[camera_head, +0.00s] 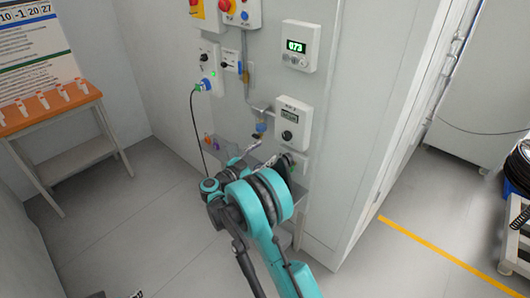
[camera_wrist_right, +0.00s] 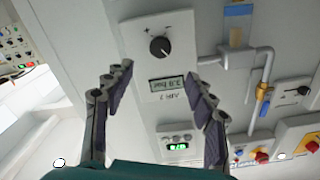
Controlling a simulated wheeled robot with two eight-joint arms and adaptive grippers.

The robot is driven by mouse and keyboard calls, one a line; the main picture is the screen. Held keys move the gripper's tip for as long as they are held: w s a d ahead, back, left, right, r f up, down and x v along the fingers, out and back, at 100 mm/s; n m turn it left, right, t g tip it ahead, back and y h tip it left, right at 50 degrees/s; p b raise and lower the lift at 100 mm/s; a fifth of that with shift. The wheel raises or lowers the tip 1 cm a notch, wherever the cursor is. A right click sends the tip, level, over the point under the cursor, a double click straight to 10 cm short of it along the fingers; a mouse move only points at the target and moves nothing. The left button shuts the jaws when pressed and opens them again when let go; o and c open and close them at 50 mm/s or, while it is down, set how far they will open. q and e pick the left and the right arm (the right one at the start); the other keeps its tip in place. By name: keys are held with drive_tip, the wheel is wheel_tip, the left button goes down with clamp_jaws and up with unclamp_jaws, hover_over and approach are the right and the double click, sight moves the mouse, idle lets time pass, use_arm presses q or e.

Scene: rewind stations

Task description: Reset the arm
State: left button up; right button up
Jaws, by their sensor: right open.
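My right arm reaches up from the bottom of the head view toward the wall, and its right gripper (camera_head: 268,160) is partly hidden behind my teal arm links. In the right wrist view this gripper (camera_wrist_right: 158,73) is open and empty. Between and beyond its fingers is a white air regulator box with a black knob (camera_wrist_right: 159,46) and a small display (camera_wrist_right: 167,90), seen upside down. The fingers appear apart from the box. In the head view the same box (camera_head: 291,123) is on the wall just above the gripper. My left gripper is not in view.
A green-lit display reading 073 (camera_head: 296,46) hangs above the regulator. A pipe with a blue valve handle (camera_head: 260,127) runs beside it. A blue plug with a black cable (camera_head: 203,85) is at left. An orange-topped table (camera_head: 48,110) stands far left. Floor between is clear.

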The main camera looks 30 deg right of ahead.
drive_tip(key=w+a+r+n+t+y, duration=0.2)
drive_tip(key=a+r+n+t, duration=0.15)
drive_tip(key=r, duration=0.45)
drive_tip(key=w+a+r+n+t+y, duration=0.1)
drive_tip(key=a+r+n+t, duration=0.1)
drive_tip(key=r+t, duration=0.5)
drive_tip(key=s+a+r+n+t+y, duration=0.2)
drive_tip(key=s+a+r+n+y, duration=0.4)
drive_tip(key=a+r+n+y, duration=0.5)
drive_tip(key=s+a+f+n+g+y, duration=0.2)
drive_tip(key=s+a+f+g+y, duration=0.25)
drive_tip(key=s+f, duration=0.7)
drive_tip(key=s+d+f+g+h, duration=0.1)
drive_tip(key=s+f+g, duration=0.3)
drive_tip(key=s, duration=0.5)
drive_tip(key=s+d+f+g+h, duration=0.1)
drive_tip(key=s+d+f+g, duration=0.2)
drive_tip(key=s+f, duration=0.6)
drive_tip(key=shift+s+d+f+g, duration=0.2)
drive_tip(key=shift+s+d+g, duration=0.2)
drive_tip(key=shift+s+d, duration=0.2)
drive_tip(key=shift+a+m, duration=0.1)
drive_tip(key=shift+m, duration=0.15)
idle(0.9)
